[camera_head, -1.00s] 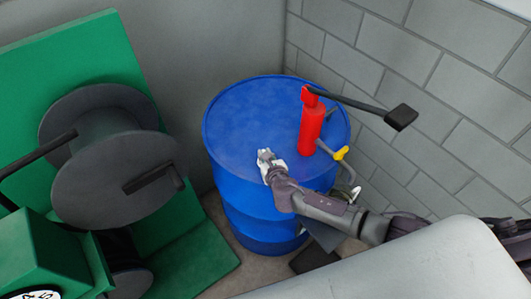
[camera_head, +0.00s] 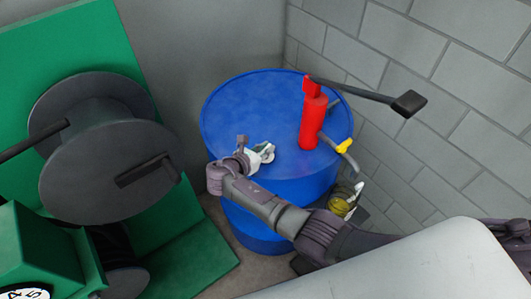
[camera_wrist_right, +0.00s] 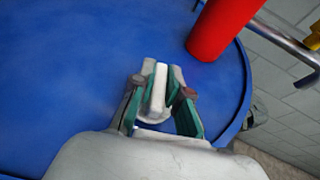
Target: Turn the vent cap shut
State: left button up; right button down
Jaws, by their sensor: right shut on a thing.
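A blue drum (camera_head: 232,115) stands in the corner, its flat top facing up. The vent cap (camera_wrist_right: 158,88) is a pale grey piece with a raised bar on the drum's top, seen in the right wrist view. My right gripper (camera_wrist_right: 160,100) is shut on the cap's bar, with a green-lined finger on each side of it. In the head view the right gripper (camera_head: 262,152) is low over the drum top, left of the red pump, and mostly hides the cap. I cannot read how far round the cap is. My left gripper is not in view.
A red pump (camera_head: 313,122) with a long black handle (camera_head: 365,94) and a yellow-valved spout (camera_head: 344,146) stands on the drum's right side. A green machine with a dark reel (camera_head: 110,170) is at left. A grey block wall is behind.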

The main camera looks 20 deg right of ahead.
jog(key=shift+m+g+h+b, duration=0.9)
jog(key=shift+m+g+b, duration=0.6)
jog(key=shift+b, duration=0.1)
jog(key=c, duration=1.2)
grip_release()
jog(key=shift+o, duration=0.2)
notch_tip(320, 180, up, 10)
